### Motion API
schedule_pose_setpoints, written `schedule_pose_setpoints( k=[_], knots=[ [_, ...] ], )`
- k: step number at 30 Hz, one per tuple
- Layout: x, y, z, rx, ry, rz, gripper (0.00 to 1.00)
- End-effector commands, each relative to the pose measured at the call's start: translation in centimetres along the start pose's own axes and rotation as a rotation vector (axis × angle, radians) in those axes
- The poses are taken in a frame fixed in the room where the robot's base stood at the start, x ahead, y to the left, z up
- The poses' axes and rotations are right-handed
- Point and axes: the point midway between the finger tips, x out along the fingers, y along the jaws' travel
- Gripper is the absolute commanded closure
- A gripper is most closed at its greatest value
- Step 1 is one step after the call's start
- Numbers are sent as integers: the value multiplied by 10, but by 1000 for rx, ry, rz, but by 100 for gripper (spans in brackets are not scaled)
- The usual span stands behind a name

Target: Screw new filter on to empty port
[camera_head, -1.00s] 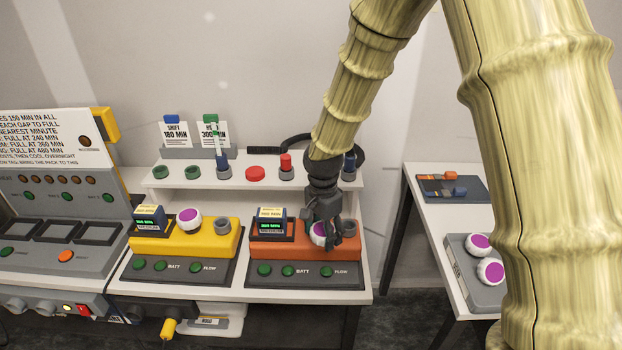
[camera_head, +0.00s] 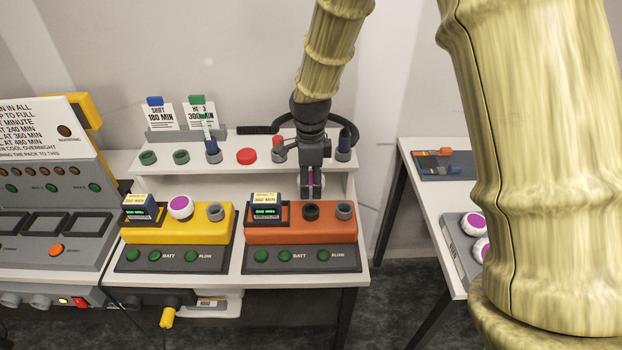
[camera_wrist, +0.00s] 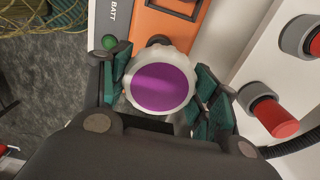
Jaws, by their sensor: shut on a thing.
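My gripper (camera_head: 312,184) is shut on a white filter with a purple face (camera_wrist: 160,87), held above the back of the orange unit (camera_head: 283,229). In the wrist view the filter sits between the two teal-padded fingers. The orange unit has a dark, open port (camera_head: 311,212) and a grey port (camera_head: 345,212) with nothing on it. The yellow unit (camera_head: 147,231) carries another purple-faced filter (camera_head: 181,206) beside its grey port (camera_head: 215,212). Two more such filters (camera_head: 473,225) lie in a grey tray (camera_head: 456,255) on the right table, partly hidden by my arm.
A raised shelf (camera_head: 225,160) behind the units holds several knobs, a red button (camera_head: 246,156) and tag cards. A black cable loop lies behind my gripper. A charging console (camera_head: 50,220) stands left. A gap separates the bench from the right table (camera_head: 430,204).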

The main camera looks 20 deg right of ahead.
Motion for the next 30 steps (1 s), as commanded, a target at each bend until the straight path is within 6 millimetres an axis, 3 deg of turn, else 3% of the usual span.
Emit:
schedule_pose_setpoints(
  k=[21, 30],
  knots=[
    [48, 0, 0, -1, 1, 1, 72],
    [57, 0, 0, -2, 1, -1, 72]
  ],
)
